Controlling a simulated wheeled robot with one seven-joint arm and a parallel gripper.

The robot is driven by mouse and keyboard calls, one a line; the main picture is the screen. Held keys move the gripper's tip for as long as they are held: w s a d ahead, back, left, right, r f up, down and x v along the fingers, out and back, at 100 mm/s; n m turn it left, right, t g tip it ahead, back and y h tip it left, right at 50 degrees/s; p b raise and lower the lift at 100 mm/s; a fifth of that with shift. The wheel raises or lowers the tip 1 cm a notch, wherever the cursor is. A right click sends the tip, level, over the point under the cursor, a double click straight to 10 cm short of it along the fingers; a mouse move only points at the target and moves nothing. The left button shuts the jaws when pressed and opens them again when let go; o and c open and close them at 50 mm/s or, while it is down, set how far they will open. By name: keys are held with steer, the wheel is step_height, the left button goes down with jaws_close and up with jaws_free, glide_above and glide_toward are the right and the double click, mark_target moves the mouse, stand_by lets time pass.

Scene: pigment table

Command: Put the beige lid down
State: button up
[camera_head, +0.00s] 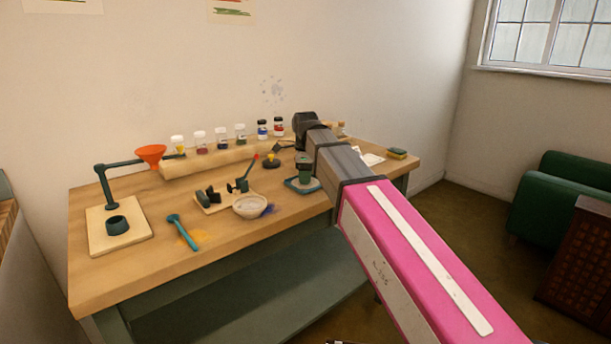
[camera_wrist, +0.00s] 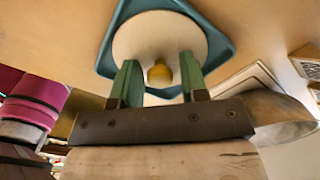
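The beige lid (camera_wrist: 126,44) is a round pale disc with a yellowish knob (camera_wrist: 160,73), seen from above in the wrist view. It lies over a teal tray (camera_wrist: 220,46); what is directly beneath the lid is hidden. My gripper (camera_wrist: 158,80) has its two green fingers on either side of the knob, with a visible gap on each side. In the head view, my arm comes down over the teal tray (camera_head: 290,184) at the table's right, where a dark green shape (camera_head: 305,174) stands. The lid cannot be made out there.
The wooden table (camera_head: 145,265) also holds a pale bowl (camera_head: 250,206), a clamp-like tool on a board (camera_head: 212,200), a teal spoon (camera_head: 183,232) and an orange funnel (camera_head: 150,153) on a stand. Several small jars (camera_head: 221,137) line the back. The front left of the table is mostly clear.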

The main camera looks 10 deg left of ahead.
steer(key=shift+o, duration=0.3)
step_height(320, 180, up, 12)
steer(key=shift+r, duration=0.15)
stand_by(0.4)
